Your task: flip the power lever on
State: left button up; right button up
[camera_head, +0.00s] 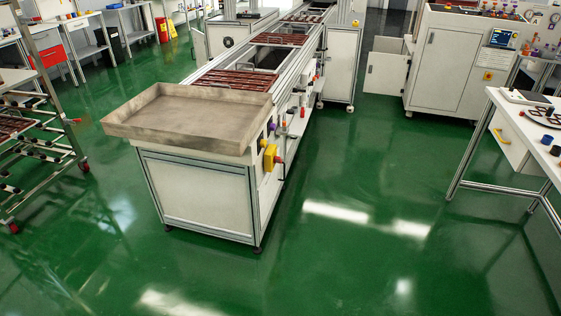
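A yellow switch box (269,157) is fixed to the right side of the conveyor's near end, just below the tray. A small red part (279,160) sticks out from its right side; it looks like the lever or knob, but its position is too small to tell. Above the box are a small purple part and an orange one on the same side panel. The conveyor (195,190) runs away from me toward the top of the view. Neither of my grippers is in view.
A shallow metal tray (185,118) sits on the conveyor's near end and overhangs it. A wheeled rack (38,120) stands at left. A white table (535,125) stands at right, with a white cabinet (445,65) behind. Green floor between conveyor and table is clear.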

aim_at(277, 159)
jog(key=i+l+u, duration=0.15)
jog(key=i, duration=0.4)
jog(key=i+l+u, duration=0.15)
jog(key=i, duration=0.35)
jog(key=i+l+u, duration=0.2)
jog(key=i, duration=0.3)
jog(key=i+l+u, duration=0.15)
jog(key=i+l, duration=0.25)
jog(key=i, duration=0.1)
